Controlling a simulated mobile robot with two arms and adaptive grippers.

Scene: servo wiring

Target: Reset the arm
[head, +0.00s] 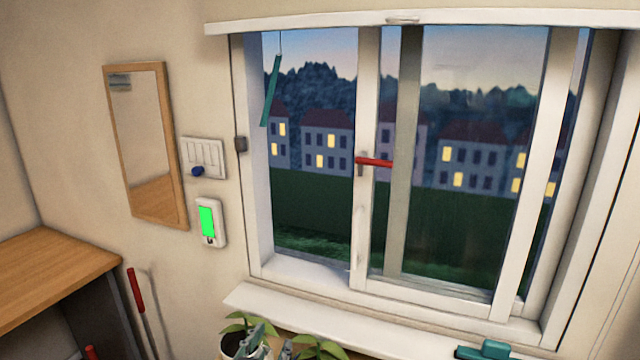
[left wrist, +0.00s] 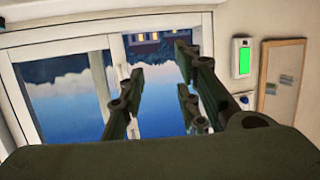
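My left gripper (head: 252,338) shows at the bottom edge of the head view, grey-green, low in front of a potted plant (head: 234,346). In the left wrist view my left gripper (left wrist: 160,72) has its dark green fingers spread apart, with only the window behind the gap. Nothing is held between them. My right gripper is not recognisable in either view.
The window (head: 362,230) has a red handle (head: 375,162) and a sill (head: 300,300) below. To its left are a green-screened device (head: 208,222), a switch panel (head: 203,157), a mirror (head: 145,140) and a wooden desktop (head: 50,270). A teal object (head: 488,350) sits bottom right.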

